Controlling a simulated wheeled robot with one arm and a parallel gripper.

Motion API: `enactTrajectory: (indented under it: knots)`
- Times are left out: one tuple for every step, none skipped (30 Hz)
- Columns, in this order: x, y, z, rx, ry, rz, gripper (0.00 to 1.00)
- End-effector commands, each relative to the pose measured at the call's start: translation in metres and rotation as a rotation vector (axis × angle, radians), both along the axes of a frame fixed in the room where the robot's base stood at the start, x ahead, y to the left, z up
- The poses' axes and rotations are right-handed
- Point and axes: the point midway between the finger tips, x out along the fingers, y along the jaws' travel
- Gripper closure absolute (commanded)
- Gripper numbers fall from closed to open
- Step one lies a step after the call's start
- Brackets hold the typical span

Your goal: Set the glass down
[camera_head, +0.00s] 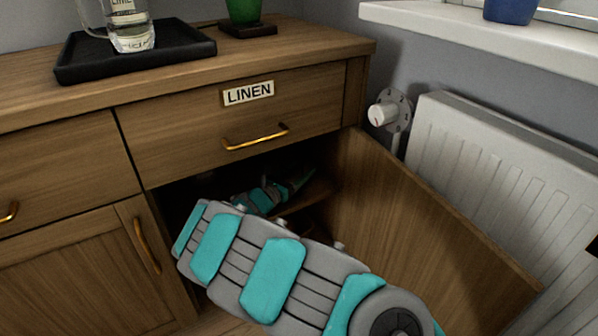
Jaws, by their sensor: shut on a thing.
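My arm reaches into the open cupboard (325,190) under the drawer labelled LINEN. My gripper (299,180) is a small dark shape at the far end of the arm, in the shade inside. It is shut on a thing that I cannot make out. No glass shows clearly in the cupboard. On the sideboard top, a clear glass jug (128,22) with a label reading LIME stands on a black tray (190,48). A green vessel (243,10), cut off by the top edge, stands on a dark square coaster (248,30). Both are apart from my gripper.
The cupboard's open door (425,235) stands close to the right of my arm. A white radiator (500,165) and its valve (385,112) are beyond it. The LINEN drawer (190,135) is shut above. A blue pot (510,10) stands on the windowsill (470,28).

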Motion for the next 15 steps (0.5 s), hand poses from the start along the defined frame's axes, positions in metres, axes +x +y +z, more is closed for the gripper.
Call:
enactTrajectory:
  knots:
    - [0.0, 0.0002, 0.0017, 0.0, -0.001, 0.0, 1.0]
    - [0.0, 0.0002, 0.0018, 0.0, -0.001, 0.0, 1.0]
    - [0.0, 0.0002, 0.0018, 0.0, -0.001, 0.0, 1.0]
    - [0.0, 0.0002, 0.0018, 0.0, -0.001, 0.0, 1.0]
    - [0.0, 0.0002, 0.0015, 0.0, -0.001, 0.0, 1.0]
    - [0.0001, 0.0002, 0.0005, 0.0, -0.001, 0.0, 1.0]
    - [0.0001, 0.0002, -0.0003, 0.0, -0.001, 0.0, 1.0]
    - [0.0002, 0.0001, -0.0012, 0.0, -0.001, 0.0, 1.0]
    - [0.0001, 0.0002, -0.001, 0.001, -0.001, 0.0, 0.28]
    - [0.0001, 0.0002, -0.0008, 0.0, -0.001, 0.0, 0.25]
    - [0.0, 0.0002, -0.0008, 0.001, -0.001, 0.0, 0.21]
    - [0.0, 0.0001, -0.0008, 0.001, -0.001, 0.0, 0.17]
    - [0.0, 0.0002, -0.0008, 0.001, -0.001, 0.0, 0.13]
    - [0.0, 0.0001, -0.0008, 0.001, -0.001, 0.0, 0.1]
    - [0.0, 0.0002, -0.0009, 0.001, -0.001, 0.0, 0.06]
